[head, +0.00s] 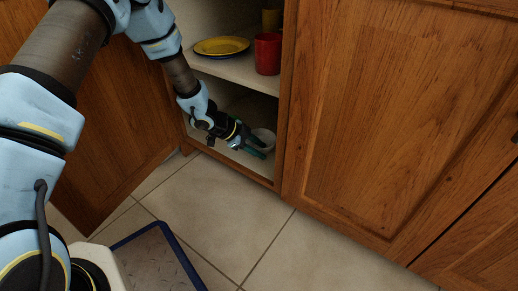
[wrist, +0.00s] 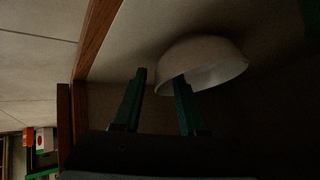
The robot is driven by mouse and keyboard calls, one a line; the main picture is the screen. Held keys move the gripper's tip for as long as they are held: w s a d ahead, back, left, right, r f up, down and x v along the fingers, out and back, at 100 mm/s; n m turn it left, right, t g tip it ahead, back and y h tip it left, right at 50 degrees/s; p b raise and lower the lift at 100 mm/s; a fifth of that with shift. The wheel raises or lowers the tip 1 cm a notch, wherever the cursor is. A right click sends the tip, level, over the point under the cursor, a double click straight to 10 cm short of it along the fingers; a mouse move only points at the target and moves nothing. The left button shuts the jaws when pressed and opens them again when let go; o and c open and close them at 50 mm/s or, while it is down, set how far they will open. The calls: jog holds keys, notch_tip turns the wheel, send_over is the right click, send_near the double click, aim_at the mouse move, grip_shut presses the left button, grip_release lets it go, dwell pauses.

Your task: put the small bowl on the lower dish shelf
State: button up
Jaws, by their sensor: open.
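The small white bowl (head: 265,135) stands on the lower shelf (head: 256,165) inside the open cabinet, close to its right side. It also shows in the wrist view (wrist: 208,62), at the upper right. My gripper (head: 262,149) reaches low into the cabinet and is open, with dark green fingers. In the wrist view, the right finger overlaps the bowl's rim, and the left finger is apart from the bowl. I cannot tell whether the right finger touches the bowl. Part of the bowl is hidden behind the fingers in the head view.
A wooden door (head: 115,130) is open at left; a closed door (head: 400,120) is at right. A blue-edged tray (head: 160,258) is low on the left.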

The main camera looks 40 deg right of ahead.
jog(key=p+v, duration=0.6)
jog(key=v, duration=0.6)
dwell(0.3)
